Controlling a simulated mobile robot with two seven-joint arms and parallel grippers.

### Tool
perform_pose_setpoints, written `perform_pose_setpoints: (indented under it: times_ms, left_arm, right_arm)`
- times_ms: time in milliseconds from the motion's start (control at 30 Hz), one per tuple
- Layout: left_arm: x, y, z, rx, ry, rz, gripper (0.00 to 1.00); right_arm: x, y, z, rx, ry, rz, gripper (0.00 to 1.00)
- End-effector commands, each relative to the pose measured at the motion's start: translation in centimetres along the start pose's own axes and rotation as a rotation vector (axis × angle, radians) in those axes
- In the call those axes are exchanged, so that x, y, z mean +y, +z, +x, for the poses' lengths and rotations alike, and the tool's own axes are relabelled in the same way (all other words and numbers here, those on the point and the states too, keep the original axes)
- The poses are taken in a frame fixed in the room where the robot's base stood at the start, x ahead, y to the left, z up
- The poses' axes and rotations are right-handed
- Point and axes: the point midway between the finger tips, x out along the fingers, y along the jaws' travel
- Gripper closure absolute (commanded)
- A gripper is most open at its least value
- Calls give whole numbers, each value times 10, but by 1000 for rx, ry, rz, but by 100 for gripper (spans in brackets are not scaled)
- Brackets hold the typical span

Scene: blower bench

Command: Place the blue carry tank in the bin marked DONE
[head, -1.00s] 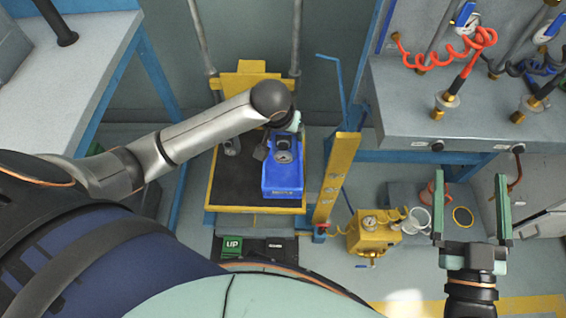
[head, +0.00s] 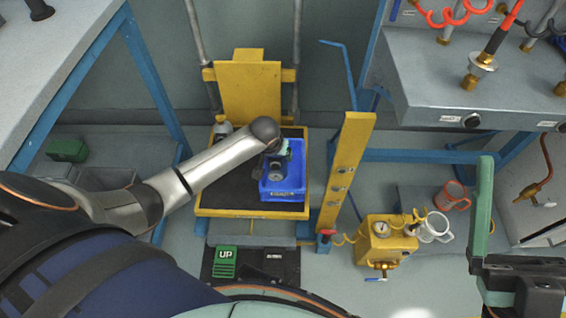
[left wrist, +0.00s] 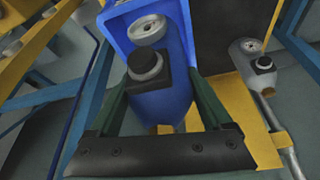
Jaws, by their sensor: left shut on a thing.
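In the left wrist view the tank (left wrist: 172,104) shows a round gauge and a black cap. My left gripper (left wrist: 160,95) is shut on it, with a green finger on each side; in the head view its fingers (head: 283,149) are partly hidden by the wrist. I cannot tell whether the tank touches the deck. My right gripper (head: 482,210) is open and empty, one finger outside the picture. I can read no DONE mark.
A grey tank (left wrist: 245,62) stands beside the blue one. A yellow post (head: 345,180) rises right of the platform, near a yellow gauge box (head: 386,244). A green UP pedal (head: 225,262) lies in front. Workbenches flank both sides.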

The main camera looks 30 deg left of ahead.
Motion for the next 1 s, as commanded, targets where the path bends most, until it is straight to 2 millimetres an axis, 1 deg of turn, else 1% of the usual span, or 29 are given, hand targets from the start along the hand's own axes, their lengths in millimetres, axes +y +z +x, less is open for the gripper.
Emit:
perform_pose_setpoints:
  times_ms: [33,67,100,200,300,400,633,700,833,900,1000]
  left_arm:
    - [1,-10,15,7,0,-2,100]
    - [2,-14,20,6,0,-1,100]
    - [2,-16,30,3,0,-1,100]
    - [3,-22,51,4,0,0,100]
    - [4,-28,67,3,0,-1,100]
    - [5,-32,76,4,2,1,100]
    - [5,-36,85,3,1,0,100]
    - [4,-35,94,3,0,0,100]
    - [4,-27,112,2,0,0,100]
    - [5,-26,116,4,1,1,100]
    - [5,-26,114,5,1,0,100]
  right_arm:
    - [-6,10,-10,-1,-2,12,0]
    - [-7,13,-13,-3,-3,18,0]
    - [-10,17,-17,-4,-4,28,0]
    - [-16,28,-27,-11,-7,50,0]
    - [-22,37,-35,-20,-13,42,0]
    - [-25,41,-39,-24,-18,34,0]
    - [-28,46,-44,-28,-23,27,0]
    - [-31,51,-49,-30,-25,23,0]
    - [-37,60,-57,-40,-31,14,0]
    - [-38,63,-58,-47,-30,14,0]
    - [-38,62,-57,-50,-27,17,0]
